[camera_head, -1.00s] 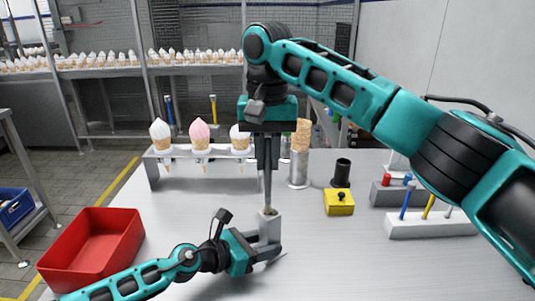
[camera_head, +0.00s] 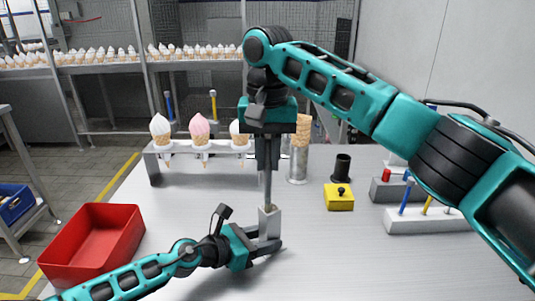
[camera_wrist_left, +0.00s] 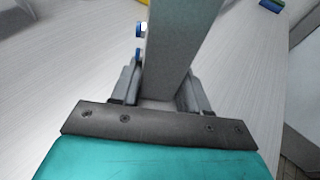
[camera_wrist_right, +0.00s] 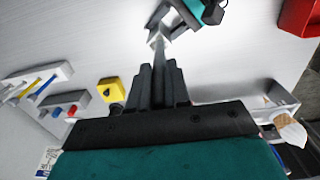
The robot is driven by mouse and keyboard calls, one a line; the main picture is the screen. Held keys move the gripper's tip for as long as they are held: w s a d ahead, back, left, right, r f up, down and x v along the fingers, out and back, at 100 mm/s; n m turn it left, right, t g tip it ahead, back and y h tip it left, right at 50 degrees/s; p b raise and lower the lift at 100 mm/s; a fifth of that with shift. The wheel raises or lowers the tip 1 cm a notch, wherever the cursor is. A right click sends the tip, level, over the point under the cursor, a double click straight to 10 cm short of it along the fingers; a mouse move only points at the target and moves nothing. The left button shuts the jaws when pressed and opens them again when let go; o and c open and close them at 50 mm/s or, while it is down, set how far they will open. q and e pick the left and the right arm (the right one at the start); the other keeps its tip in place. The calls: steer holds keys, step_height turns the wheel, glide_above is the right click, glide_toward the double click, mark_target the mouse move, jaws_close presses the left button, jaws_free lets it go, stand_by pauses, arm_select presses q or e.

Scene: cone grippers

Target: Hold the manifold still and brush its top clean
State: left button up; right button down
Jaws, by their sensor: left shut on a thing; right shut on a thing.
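The manifold (camera_head: 270,226) is a grey upright block above the table in front of me. My left gripper (camera_head: 264,242) is shut on it from the left. It also fills the middle of the left wrist view (camera_wrist_left: 182,45), between the fingers. My right gripper (camera_head: 267,160) points straight down above the manifold and is shut on a slim, dark grey brush (camera_head: 267,188). The brush's lower end is at the manifold's open top; whether it touches cannot be told. Fingers hide most of the brush in the right wrist view.
A red tray (camera_head: 92,242) lies at the left. A rack (camera_head: 215,150) with ice-cream cones stands behind. A cone stack in a metal holder (camera_head: 298,165), a black cup (camera_head: 342,168), a yellow box (camera_head: 339,197) and grey tool blocks (camera_head: 430,223) stand to the right. The front right table is clear.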

steer(key=shift+w+d, duration=0.1)
steer(key=shift+w+d+r, duration=0.1)
steer(key=shift+w+d, duration=0.4)
steer(key=shift+d, duration=0.3)
steer(key=shift+s+a, duration=0.1)
steer(key=shift+a, duration=0.1)
steer(key=shift+s+a, duration=0.55)
steer(key=shift+a, duration=0.2)
steer(key=shift+w+d, duration=0.15)
steer(key=shift+d, duration=0.05)
steer(key=shift+w+d, duration=0.5)
steer(key=shift+d, duration=0.25)
steer(key=shift+a, duration=0.1)
steer(key=shift+s+a, duration=0.6)
steer(key=shift+a, duration=0.25)
